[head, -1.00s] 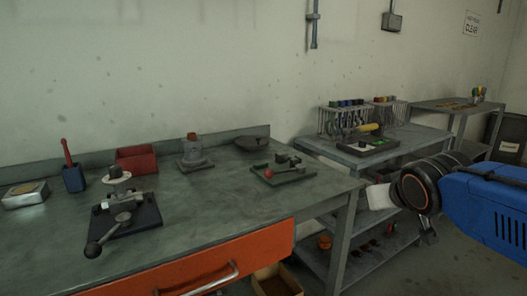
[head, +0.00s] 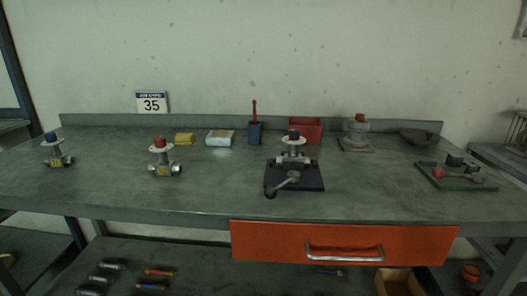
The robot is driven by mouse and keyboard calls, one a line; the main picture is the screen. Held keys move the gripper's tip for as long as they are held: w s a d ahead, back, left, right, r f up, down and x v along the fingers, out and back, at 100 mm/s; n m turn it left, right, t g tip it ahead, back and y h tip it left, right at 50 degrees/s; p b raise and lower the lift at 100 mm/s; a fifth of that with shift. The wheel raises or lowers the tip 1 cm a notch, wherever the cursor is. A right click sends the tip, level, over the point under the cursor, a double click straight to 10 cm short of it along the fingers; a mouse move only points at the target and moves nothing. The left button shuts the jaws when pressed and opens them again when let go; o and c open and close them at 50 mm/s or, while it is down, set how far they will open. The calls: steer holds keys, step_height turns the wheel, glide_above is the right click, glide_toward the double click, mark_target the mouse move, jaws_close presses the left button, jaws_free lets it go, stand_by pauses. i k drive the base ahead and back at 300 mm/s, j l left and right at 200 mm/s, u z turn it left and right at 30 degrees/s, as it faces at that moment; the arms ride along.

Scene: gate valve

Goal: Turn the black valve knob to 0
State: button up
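The valve with the black knob (head: 293,134) stands upright near the middle of the workbench. A pale round dial (head: 302,141) sits under the knob, and its marks are too small to read. The metal valve body (head: 292,158) is on a dark base plate (head: 312,184). A lever with a dark ball end (head: 270,193) lies across the front of that plate. My gripper is not in view.
A yellow block (head: 184,139), white box (head: 220,138), blue holder (head: 255,134) and red bin (head: 313,131) are behind. The front bench strip above the orange drawer (head: 400,242) is clear.

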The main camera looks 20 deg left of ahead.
mark_target(294, 133)
steer(key=u, duration=1)
steer(key=k+l+z, duration=0.1)
steer(key=l+z, duration=0.15)
